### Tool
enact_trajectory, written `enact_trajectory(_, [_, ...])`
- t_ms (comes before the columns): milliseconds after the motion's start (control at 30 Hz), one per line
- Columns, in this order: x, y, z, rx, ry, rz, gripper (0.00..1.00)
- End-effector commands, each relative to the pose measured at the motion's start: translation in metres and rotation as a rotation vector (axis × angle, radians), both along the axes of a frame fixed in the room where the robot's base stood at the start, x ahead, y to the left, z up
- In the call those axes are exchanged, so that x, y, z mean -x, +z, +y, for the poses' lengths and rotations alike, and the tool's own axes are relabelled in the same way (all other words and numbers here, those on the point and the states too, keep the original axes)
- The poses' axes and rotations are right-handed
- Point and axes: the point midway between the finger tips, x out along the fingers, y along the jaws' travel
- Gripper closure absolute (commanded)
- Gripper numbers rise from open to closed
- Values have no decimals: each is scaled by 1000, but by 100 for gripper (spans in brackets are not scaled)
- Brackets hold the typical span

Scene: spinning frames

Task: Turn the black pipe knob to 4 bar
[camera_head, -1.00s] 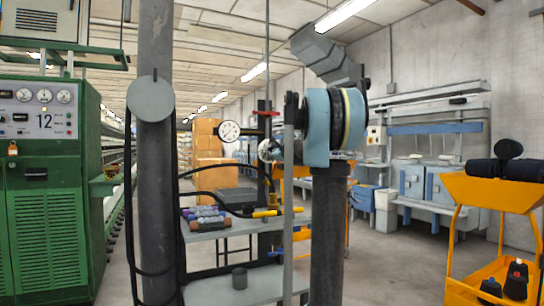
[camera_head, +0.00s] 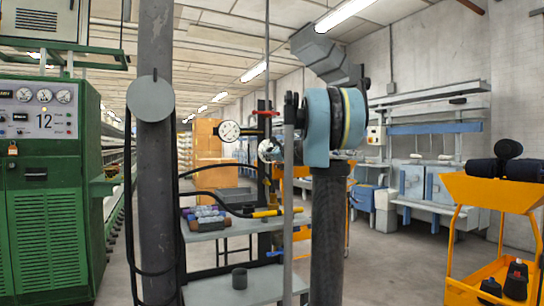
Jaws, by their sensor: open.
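The round white pressure gauge (camera_head: 229,131) faces me left of centre, at the end of a black horizontal pipe (camera_head: 251,133). Its needle and numbers are too small to read. A red handle (camera_head: 266,113) sits above the pipe. A silvery round part (camera_head: 268,150) shows just below it, partly behind a thin grey upright; I cannot tell what it is. I cannot clearly pick out the black knob. My raised arm, with its big blue-grey joint, fills the area right of the gauge. I cannot make out my gripper.
A grey two-tier shelf (camera_head: 262,277) with small coloured items stands below the gauge. A yellow handle (camera_head: 266,212) and blue handle (camera_head: 276,253) are near it. A green machine (camera_head: 45,215) stands left, a yellow cart (camera_head: 500,190) right. Floor is free between arm and cart.

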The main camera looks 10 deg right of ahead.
Motion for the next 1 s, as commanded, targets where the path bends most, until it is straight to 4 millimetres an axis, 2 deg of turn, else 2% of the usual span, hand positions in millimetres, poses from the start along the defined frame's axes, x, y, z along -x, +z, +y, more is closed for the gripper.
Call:
enact_trajectory(267, [7, 0, -3, 0, -1, 0, 45])
enact_trajectory(800, [85, -1, -29, 0, -2, 1, 45])
enact_trajectory(1000, [105, -1, -36, 0, -1, 0, 45])
